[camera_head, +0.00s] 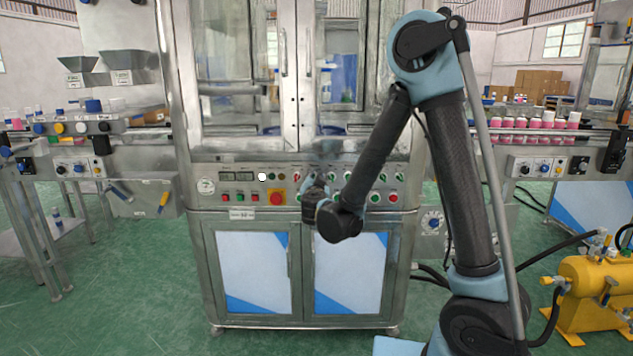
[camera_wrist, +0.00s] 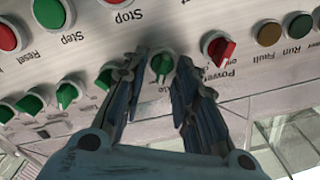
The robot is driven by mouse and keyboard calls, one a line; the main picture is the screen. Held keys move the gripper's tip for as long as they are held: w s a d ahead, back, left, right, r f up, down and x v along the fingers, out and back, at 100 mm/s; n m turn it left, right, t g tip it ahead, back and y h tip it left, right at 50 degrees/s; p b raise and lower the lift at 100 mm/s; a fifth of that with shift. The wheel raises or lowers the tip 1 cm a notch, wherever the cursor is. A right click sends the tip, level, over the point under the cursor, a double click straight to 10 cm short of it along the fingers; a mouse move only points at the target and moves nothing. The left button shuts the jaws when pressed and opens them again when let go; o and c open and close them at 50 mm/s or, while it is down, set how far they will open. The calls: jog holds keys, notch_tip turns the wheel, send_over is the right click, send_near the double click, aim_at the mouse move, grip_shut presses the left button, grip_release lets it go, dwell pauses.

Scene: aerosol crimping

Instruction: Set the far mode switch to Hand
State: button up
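In the wrist view, which shows the panel upside down, a green rotary switch (camera_wrist: 161,66) stands between my two fingertips. Its raised handle is roughly upright in that view. The label by it is partly covered by a finger; only its last letters, like "de", show, and its position marks are not readable. My gripper (camera_wrist: 163,60) is open, one finger on each side of the knob, with narrow gaps seeming to remain. In the head view my gripper (camera_head: 316,187) is at the middle of the cabinet's control panel (camera_head: 225,207), where my wrist hides the switch.
A red power switch (camera_wrist: 219,48) is close beside one finger. More green switches (camera_wrist: 67,94) line up on the other side.

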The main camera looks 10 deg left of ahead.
jog(key=shift+w, duration=0.1)
grip_shut()
jog(key=shift+n, duration=0.3)
jog(key=n, duration=0.5)
jog(key=shift+a+n, duration=0.15)
jog(key=shift+n, duration=0.15)
jog(key=n, duration=0.5)
jog(key=shift+a+n, duration=0.2)
jog(key=shift+n, duration=0.1)
dwell(0.4)
grip_release()
